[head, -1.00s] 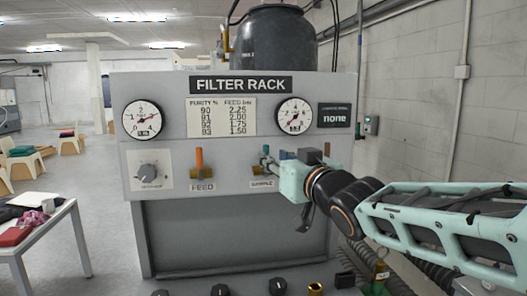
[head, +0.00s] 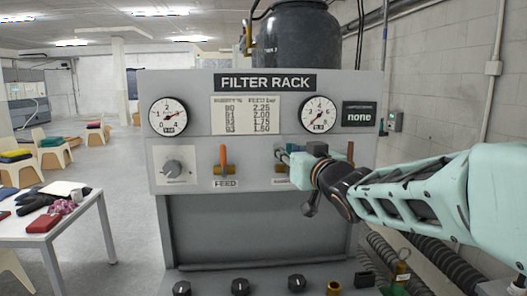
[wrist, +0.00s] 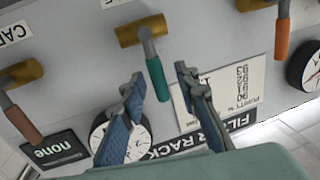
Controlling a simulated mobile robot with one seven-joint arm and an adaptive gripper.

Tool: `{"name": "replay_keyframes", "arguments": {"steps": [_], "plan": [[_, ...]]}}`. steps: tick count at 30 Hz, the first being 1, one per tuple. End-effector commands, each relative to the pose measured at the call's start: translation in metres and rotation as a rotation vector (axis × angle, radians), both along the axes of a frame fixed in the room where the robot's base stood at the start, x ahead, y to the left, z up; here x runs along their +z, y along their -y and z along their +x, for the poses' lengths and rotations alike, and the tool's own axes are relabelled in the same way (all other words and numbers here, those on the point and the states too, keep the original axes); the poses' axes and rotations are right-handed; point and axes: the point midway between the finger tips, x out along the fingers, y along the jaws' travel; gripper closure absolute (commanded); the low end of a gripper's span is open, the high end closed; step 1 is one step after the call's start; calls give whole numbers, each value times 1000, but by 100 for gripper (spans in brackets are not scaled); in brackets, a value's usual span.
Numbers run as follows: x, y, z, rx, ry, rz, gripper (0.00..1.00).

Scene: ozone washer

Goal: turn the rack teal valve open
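The teal valve lever (wrist: 157,80) shows in the wrist view, which is turned roughly upside down. It reaches from a brass valve body (wrist: 143,30) on the panel of the filter rack (head: 200,225). My gripper (wrist: 160,73) is open, with one finger on each side of the lever. The lever's free end lies between the fingers in the picture; I cannot tell whether they touch it. In the head view, my gripper (head: 288,155) is at the panel right of the FEED valve and mostly hides the teal valve and its label.
Another lever (head: 350,152) is close on the right. Gauges (head: 318,114) sit above. A white table (head: 95,215) stands at the left, with floor between it and the rack.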

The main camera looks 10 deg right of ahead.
Motion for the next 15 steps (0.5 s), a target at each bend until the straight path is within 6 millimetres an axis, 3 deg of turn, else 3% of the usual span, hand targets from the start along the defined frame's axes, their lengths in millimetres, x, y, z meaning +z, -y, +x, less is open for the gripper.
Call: {"name": "replay_keyframes", "arguments": {"steps": [1, 7, 15], "plan": [[0, 0, 0, 0, 0, 0, 78], [0, 0, 0, 0, 0, 0, 100], [0, 0, 0, 0, -1, 0, 100]]}}
